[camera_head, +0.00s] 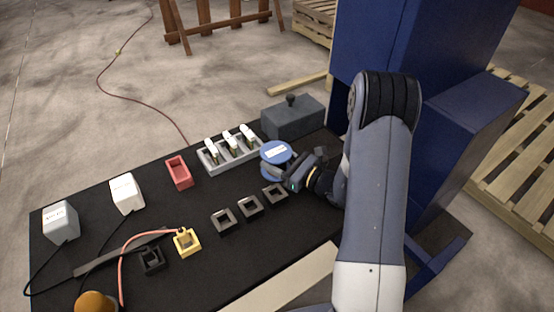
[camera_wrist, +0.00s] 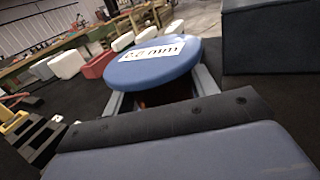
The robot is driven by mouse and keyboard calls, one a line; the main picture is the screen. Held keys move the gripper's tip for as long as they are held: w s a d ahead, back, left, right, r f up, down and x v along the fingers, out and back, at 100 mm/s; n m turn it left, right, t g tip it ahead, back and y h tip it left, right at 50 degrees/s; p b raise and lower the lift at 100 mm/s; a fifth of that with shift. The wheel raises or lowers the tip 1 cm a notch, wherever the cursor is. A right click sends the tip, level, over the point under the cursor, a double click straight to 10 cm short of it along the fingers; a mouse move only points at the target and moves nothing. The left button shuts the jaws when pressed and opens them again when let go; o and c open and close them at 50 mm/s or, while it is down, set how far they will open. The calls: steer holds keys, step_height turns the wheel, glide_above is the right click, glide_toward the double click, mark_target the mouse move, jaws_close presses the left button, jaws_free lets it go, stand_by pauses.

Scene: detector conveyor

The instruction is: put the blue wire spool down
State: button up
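The blue wire spool (camera_head: 277,150) has a round blue top flange with a white label. It stands upright at the right part of the black mat, beside the grey rack. In the wrist view the spool (camera_wrist: 150,66) fills the upper middle, its dark copper-brown core showing below the flange. My gripper (camera_head: 285,168) reaches it from the lower right. Its grey fingers lie on both sides of the core under the flange, and it appears shut on the spool. The spool's underside is mostly hidden, so I cannot tell whether it touches the mat.
A grey rack (camera_head: 212,166) with several white-topped pieces is left of the spool, a grey lidded box (camera_head: 293,121) behind it. Several small dark square holders (camera_head: 250,207) lie in front. A red tray (camera_head: 179,173), white boxes (camera_head: 126,194) and a yellow holder (camera_head: 187,243) are further left.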

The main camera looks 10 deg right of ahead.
steer(key=o, duration=0.4)
steer(key=shift+c, duration=0.2)
steer(key=shift+r, duration=0.15)
